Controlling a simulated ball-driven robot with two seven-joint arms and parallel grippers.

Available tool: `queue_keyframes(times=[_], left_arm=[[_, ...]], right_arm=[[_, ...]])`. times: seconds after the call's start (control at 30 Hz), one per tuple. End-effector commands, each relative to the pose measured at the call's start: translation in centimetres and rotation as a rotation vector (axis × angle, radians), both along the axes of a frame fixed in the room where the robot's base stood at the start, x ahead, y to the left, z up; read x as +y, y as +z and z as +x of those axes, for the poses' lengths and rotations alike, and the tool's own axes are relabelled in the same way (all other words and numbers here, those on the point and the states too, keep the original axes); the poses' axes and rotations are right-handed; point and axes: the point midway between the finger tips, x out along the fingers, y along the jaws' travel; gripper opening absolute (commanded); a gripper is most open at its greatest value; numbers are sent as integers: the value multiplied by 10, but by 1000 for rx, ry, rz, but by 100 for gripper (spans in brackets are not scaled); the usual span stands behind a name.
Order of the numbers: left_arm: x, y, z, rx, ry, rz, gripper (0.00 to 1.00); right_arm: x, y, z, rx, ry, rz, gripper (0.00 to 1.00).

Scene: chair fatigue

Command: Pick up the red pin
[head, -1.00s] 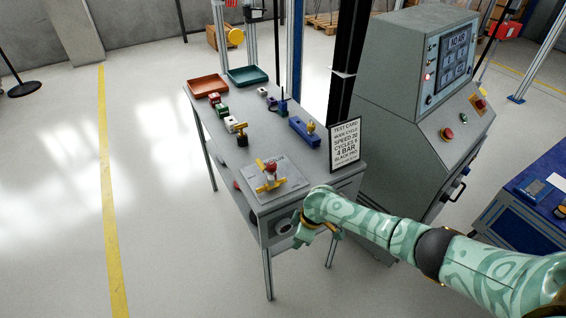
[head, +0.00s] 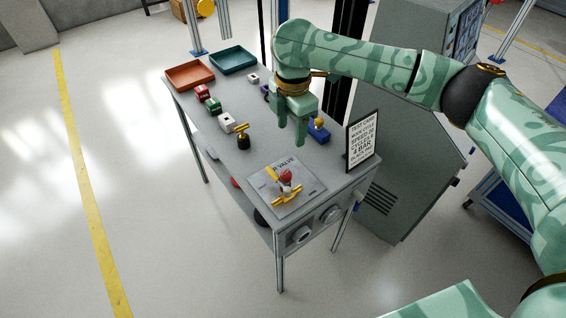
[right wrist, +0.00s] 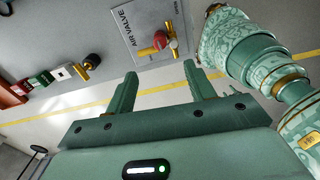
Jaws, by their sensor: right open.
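No separate pin can be told for sure. A red block (head: 203,92) sits at the head of a row with a green block (head: 212,105) and a white block (head: 227,122). A red knob (head: 285,175) stands on the air valve plate (head: 262,182) with a yellow handle (head: 287,197); this red knob also shows in the right wrist view (right wrist: 173,43). My right gripper (head: 291,130) is open and empty, fingers down above the table, behind the valve plate and right of the block row. My left gripper is not in view.
An orange tray (head: 190,76) and a teal tray (head: 232,60) stand at the table's back. The table's left-front stretch is clear.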

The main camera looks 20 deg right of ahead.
Motion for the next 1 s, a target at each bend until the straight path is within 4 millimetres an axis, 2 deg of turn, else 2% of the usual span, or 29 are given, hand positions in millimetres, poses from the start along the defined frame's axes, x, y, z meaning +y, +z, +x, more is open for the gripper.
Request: queue_keyframes(times=[0.07,0.13,0.3,0.43,0.53,0.77,1.0], left_arm=[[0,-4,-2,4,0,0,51],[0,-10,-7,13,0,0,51],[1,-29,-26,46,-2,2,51],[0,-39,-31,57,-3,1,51],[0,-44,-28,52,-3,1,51],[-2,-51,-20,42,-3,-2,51],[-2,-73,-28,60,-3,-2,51]], right_arm=[[0,-5,-2,6,16,-8,54],[0,-19,-2,9,18,-9,54],[0,-65,-2,11,16,-8,54],[1,-92,-2,9,15,-7,54],[1,-104,-2,7,15,-7,54],[4,-118,-1,5,15,-7,54],[10,-158,1,7,14,-7,54]])
